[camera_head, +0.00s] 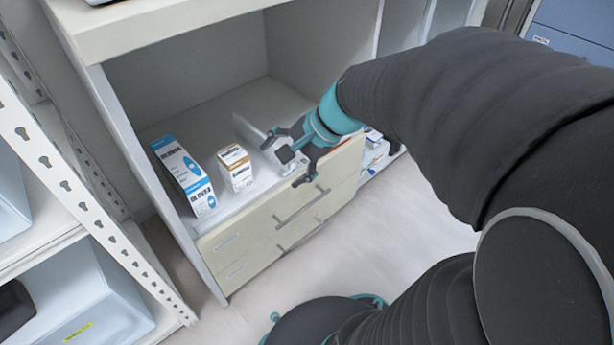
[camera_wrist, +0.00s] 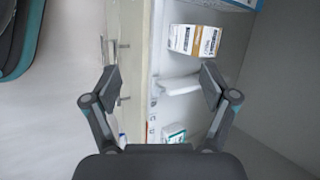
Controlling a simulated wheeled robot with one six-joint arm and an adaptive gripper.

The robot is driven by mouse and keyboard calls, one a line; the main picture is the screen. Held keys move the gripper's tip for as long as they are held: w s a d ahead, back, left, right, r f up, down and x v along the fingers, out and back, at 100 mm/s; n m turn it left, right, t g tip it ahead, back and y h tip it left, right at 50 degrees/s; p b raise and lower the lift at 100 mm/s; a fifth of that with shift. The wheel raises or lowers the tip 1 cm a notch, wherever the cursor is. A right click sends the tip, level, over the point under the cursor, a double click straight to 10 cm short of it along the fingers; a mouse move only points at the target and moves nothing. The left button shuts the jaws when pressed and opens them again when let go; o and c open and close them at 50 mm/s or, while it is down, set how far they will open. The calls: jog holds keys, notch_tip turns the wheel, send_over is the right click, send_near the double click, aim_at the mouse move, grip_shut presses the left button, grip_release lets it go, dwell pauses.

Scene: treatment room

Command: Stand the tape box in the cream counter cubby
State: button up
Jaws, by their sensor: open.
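My gripper (camera_head: 285,160) is open at the front edge of the cream counter cubby (camera_head: 190,85). In the wrist view its fingers (camera_wrist: 160,82) are spread wide, with the cubby's front edge between them. A small white box with a brown top (camera_head: 235,167) stands upright on the cubby floor, left of my gripper; it also shows in the wrist view (camera_wrist: 193,40). A taller blue and white box (camera_head: 184,176) stands farther left. A thin white upright piece (camera_head: 250,130) is beside my gripper, partly hidden by it. I cannot tell which box is the tape box.
Cream drawers with bar handles (camera_head: 283,214) are below the cubby. Other small boxes (camera_head: 374,152) sit to the right, partly behind my gripper and arm. A white perforated rack (camera_head: 70,180) with bins stands at the left. The cubby's back floor looks clear.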

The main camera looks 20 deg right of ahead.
jog(key=s+r+n+h, duration=0.1)
jog(key=s+n+h, duration=0.1)
jog(key=s+n, duration=0.3)
jog(key=s+d+r+n+t+h, duration=0.1)
jog(key=s+r+n+h, duration=0.1)
jog(key=s+n, duration=0.4)
jog(key=shift+s+r+n+h, duration=0.3)
jog(key=shift+h, duration=0.5)
notch_tip(320, 180, up, 7)
jog(key=p, duration=0.6)
jog(key=shift+f+p, duration=0.15)
jog(key=shift+p, duration=0.2)
